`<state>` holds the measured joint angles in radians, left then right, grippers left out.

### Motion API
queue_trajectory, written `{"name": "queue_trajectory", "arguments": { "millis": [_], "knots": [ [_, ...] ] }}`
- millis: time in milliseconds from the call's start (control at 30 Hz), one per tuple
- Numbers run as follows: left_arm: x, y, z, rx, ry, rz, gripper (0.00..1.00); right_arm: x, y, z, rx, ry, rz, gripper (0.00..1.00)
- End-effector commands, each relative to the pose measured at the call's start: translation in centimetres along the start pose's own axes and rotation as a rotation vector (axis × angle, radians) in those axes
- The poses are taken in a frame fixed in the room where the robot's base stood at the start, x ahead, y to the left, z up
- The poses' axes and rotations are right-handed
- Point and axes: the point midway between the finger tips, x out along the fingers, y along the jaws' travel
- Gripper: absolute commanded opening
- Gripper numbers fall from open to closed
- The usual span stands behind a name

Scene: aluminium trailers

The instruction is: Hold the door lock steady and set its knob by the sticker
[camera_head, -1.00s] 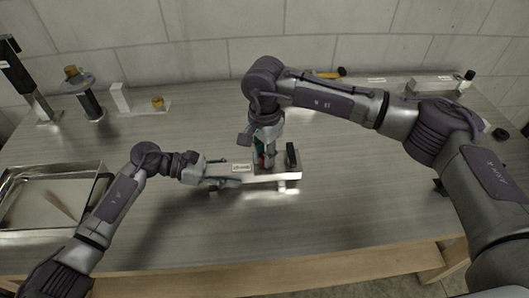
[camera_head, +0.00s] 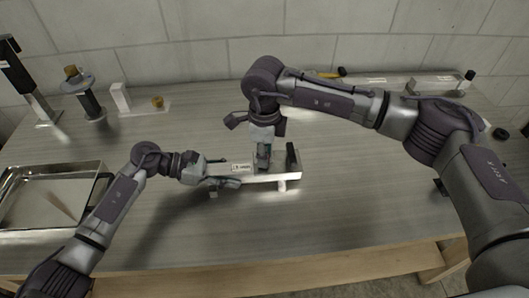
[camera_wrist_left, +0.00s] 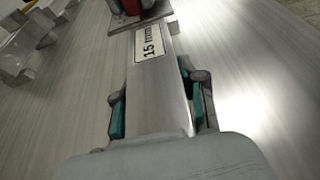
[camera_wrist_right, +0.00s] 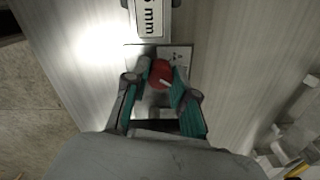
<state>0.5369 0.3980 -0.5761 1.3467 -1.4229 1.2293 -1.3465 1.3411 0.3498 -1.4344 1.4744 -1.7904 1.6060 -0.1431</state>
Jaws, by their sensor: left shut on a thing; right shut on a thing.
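The door lock is a long metal bar (camera_head: 262,178) lying on the workbench, with a dark upright piece (camera_head: 292,157) at its right end. My left gripper (camera_head: 222,182) is shut on the bar's left part, its teal pads along both sides in the left wrist view (camera_wrist_left: 158,100). A white sticker (camera_wrist_left: 152,43) on the bar reads "15 mm"; it is partly cut off in the right wrist view (camera_wrist_right: 150,18). My right gripper (camera_head: 263,165) points down over the lock. It is shut on the red knob (camera_wrist_right: 160,73), which has a pale mark on top. The fingers partly hide the plate (camera_wrist_right: 180,55) beneath.
A shallow metal tray (camera_head: 98,170) stands at the left. A dark spool-like stand (camera_head: 92,103) and a white block (camera_head: 121,97) are at the back left. Another metal fixture (camera_head: 435,85) lies at the back right. The bench in front of the lock is clear.

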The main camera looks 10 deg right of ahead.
Motion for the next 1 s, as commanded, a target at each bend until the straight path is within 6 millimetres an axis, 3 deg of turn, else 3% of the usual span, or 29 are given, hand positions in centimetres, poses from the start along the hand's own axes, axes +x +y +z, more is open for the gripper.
{"name": "queue_trajectory", "arguments": {
  "millis": [400,967,1000],
  "knots": [
    [0.22,-0.18,0.13,0.003,-0.002,-0.007,0.00,-0.11,0.01,0.25,0.191,-0.008,-0.001,0.00],
    [0.26,-0.24,0.15,0.003,-0.003,-0.009,0.00,-0.13,0.00,0.28,0.218,-0.009,-0.002,0.00],
    [0.27,-0.25,0.15,0.003,-0.003,-0.009,0.00,-0.13,-0.01,0.29,0.218,-0.010,-0.002,0.31]
  ]
}}
